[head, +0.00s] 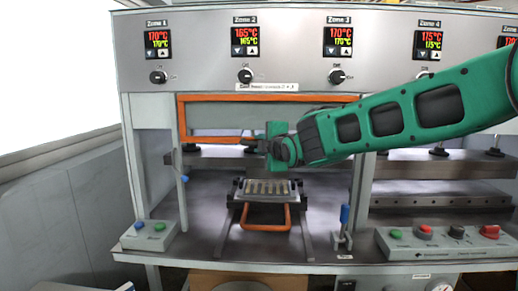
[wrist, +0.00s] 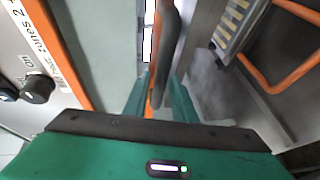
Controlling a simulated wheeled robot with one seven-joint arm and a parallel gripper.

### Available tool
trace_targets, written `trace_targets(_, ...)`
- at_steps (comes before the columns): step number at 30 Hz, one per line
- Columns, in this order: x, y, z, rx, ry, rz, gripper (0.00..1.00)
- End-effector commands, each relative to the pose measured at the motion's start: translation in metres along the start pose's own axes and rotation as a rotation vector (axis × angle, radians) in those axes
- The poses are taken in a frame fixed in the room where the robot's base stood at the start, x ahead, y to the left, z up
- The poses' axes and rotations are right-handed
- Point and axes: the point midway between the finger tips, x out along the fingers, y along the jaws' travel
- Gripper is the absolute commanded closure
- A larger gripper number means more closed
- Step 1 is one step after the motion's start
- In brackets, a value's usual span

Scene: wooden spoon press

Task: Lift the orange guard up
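The orange guard (head: 183,118) is a framed panel across the press opening, below the control panel. Its top bar, left bar and part of its lower bar show in the head view; my arm hides its right part. My gripper (head: 268,142) is at the lower bar, near its middle. In the wrist view, a dark grey handle with an orange bar (wrist: 168,50) runs between the two green fingers (wrist: 159,95). The fingers look closed around it with little gap. The exact contact is partly hidden.
A metal mould (head: 267,188) with an orange loop handle (head: 266,228) sits on rails below the guard. Button boxes stand at the left (head: 149,235) and right (head: 445,243) of the bench. A blue-topped lever (head: 345,215) stands right of the rails. Knobs line the control panel above.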

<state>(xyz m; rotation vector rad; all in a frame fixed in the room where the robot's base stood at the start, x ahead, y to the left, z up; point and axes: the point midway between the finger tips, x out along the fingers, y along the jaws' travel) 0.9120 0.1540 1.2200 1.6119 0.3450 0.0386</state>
Motion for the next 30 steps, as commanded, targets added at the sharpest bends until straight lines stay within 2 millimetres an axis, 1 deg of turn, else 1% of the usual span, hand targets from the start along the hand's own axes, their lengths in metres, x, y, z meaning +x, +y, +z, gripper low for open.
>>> trace_targets(10,-0.001,0.000,0.003,0.000,-0.005,0.000,0.68)
trace_targets(14,-0.010,0.000,0.003,0.000,-0.005,0.000,0.68)
trace_targets(17,-0.023,0.000,0.003,0.000,-0.004,0.001,0.68)
trace_targets(24,-0.065,0.000,0.003,0.000,-0.004,0.001,0.68)
trace_targets(30,-0.092,0.000,0.003,0.000,-0.004,0.000,0.68)
